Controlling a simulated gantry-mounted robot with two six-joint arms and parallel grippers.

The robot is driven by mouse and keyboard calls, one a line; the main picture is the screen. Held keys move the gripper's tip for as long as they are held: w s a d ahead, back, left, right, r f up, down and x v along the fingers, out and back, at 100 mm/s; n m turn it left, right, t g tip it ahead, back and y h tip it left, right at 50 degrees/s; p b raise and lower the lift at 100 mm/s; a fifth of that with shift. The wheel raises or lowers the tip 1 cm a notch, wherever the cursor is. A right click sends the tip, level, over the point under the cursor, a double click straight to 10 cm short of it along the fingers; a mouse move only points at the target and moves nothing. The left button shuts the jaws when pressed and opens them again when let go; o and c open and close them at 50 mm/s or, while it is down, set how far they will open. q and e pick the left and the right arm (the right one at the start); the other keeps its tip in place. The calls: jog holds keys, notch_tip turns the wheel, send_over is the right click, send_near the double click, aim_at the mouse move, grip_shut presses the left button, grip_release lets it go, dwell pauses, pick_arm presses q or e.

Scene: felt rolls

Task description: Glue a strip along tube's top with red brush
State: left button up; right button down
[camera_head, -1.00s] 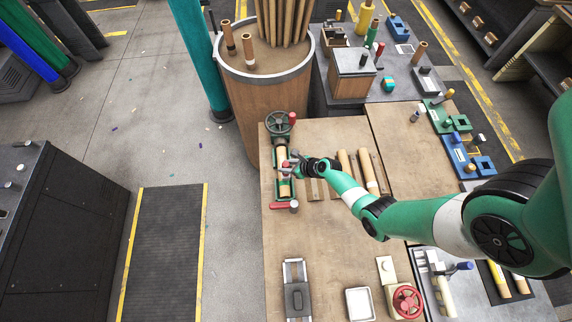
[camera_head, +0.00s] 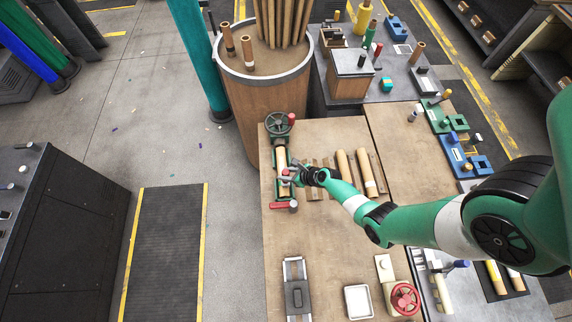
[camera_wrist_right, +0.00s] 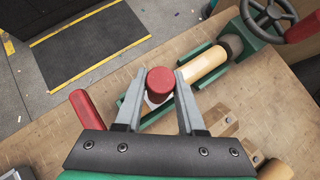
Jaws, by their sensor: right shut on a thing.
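The tan tube (camera_head: 281,157) lies lengthwise in a green clamp fixture with a grey handwheel (camera_head: 278,123) at its far end. My right gripper (camera_head: 290,173) is over the tube's middle to near part. It is shut on the red brush; its round red handle end (camera_wrist_right: 160,80) sits between the two grey fingers in the right wrist view. The tube (camera_wrist_right: 206,66) shows there beyond the brush. A small pale patch shows under the brush; I cannot tell whether it is bristles or glue. The brush tip's contact with the tube is hidden. My left gripper is not in view.
A red clamp handle (camera_head: 284,205) is at the fixture's near end. More tubes (camera_head: 366,170) lie on a rack to the right. A black-topped holder (camera_head: 297,294), a white tray (camera_head: 359,302) and a red handwheel (camera_head: 405,299) stand at the front. The bench middle is clear.

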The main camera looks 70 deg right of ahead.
jog(key=shift+s, duration=0.1)
jog(key=shift+s+a+r+p, duration=0.1)
jog(key=shift+s+a+p, duration=0.1)
jog(key=shift+a+p, duration=0.25)
jog(key=shift+s+a+p, duration=0.25)
jog(key=shift+a, duration=0.2)
jog(key=shift+s+a+p, duration=0.2)
jog(key=shift+a+p, duration=0.05)
jog(key=shift+a, duration=0.2)
jog(key=shift+s+a+p, duration=0.3)
jog(key=shift+s+a, duration=0.05)
jog(key=shift+a, duration=0.4)
jog(key=shift+s+a+p, duration=0.25)
jog(key=shift+s+a, duration=0.1)
jog(key=shift+a, duration=0.4)
